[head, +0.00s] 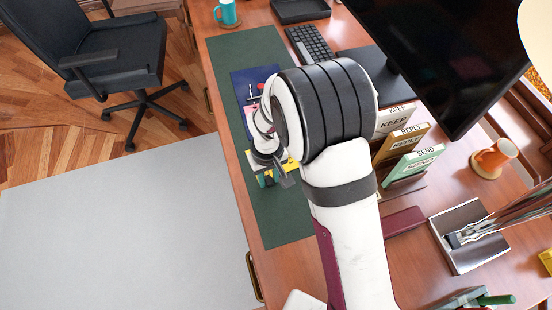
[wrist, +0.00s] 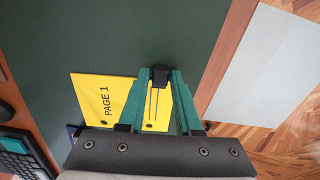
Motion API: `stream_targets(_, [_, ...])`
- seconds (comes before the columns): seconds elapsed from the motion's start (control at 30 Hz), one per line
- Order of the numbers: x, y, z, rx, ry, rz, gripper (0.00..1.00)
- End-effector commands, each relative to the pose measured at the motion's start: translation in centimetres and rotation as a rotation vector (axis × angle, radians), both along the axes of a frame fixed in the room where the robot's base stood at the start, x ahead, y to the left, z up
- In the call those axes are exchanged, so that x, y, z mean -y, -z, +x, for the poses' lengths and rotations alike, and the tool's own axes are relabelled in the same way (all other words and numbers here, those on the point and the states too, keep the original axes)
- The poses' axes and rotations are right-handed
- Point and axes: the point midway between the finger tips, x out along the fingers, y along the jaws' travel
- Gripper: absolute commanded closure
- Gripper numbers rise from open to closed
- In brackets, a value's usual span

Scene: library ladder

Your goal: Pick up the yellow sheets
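The yellow sheets (wrist: 104,96), marked "PAGE 1", lie on the dark green desk mat (wrist: 120,35). In the head view only small yellow bits (head: 292,158) show beside my wrist, which hides the rest. A black binder clip (wrist: 160,76) with thin wire handles is at the sheets' right side in the wrist view. My gripper (wrist: 162,76) has teal fingers spread over the sheets' right part, one on each side of the clip. The fingers look parted; whether they touch the clip is not clear. In the head view my gripper (head: 268,179) is low over the mat.
Dark blue sheets (head: 248,80) lie farther up the mat. A keyboard (head: 310,45), a monitor (head: 425,50) and upright file holders marked KEEP, REPLY and SEND (head: 412,162) stand to the right. The mat's near part (head: 285,225) is clear. The desk edge is at left.

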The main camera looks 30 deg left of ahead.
Motion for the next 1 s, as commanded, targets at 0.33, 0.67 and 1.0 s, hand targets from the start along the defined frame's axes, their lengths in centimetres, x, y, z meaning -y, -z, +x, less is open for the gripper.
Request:
stream_targets(0.33, [0.0, 0.0, 0.0, 0.0, 0.0, 0.0, 1.0])
stream_targets(0.67, [-0.1, -1.0, 0.0, 0.001, 0.0, 0.002, 1.0])
stream_targets(1.0, [3.4, -6.2, 1.0, 0.0, 0.005, 0.002, 1.0])
